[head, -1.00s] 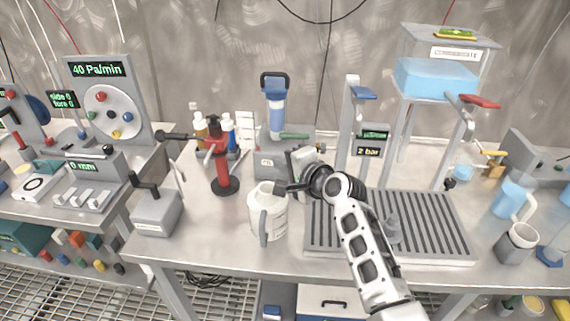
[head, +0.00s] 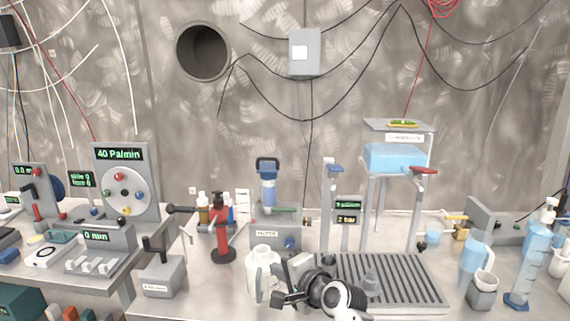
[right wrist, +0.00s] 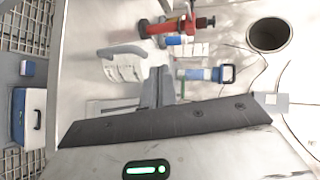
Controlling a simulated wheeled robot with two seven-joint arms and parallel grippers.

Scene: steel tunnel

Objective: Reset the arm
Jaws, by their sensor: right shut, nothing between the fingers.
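My right arm comes in from the bottom of the head view, with the right gripper (head: 281,300) low over the bench, just in front of the white jug (head: 262,272). The gripper is shut and empty. In the right wrist view the shut fingers (right wrist: 158,88) show near the middle, with the white jug (right wrist: 125,66) close beside them. I cannot tell whether they touch it. My left gripper is not in view.
A slotted drain tray (head: 425,290) lies right of my right gripper. A red clamp stand (head: 223,240) and a grey box (head: 163,277) stand to the left. A frame holds a blue water tank (head: 395,158). A wall box (head: 304,52) hangs behind.

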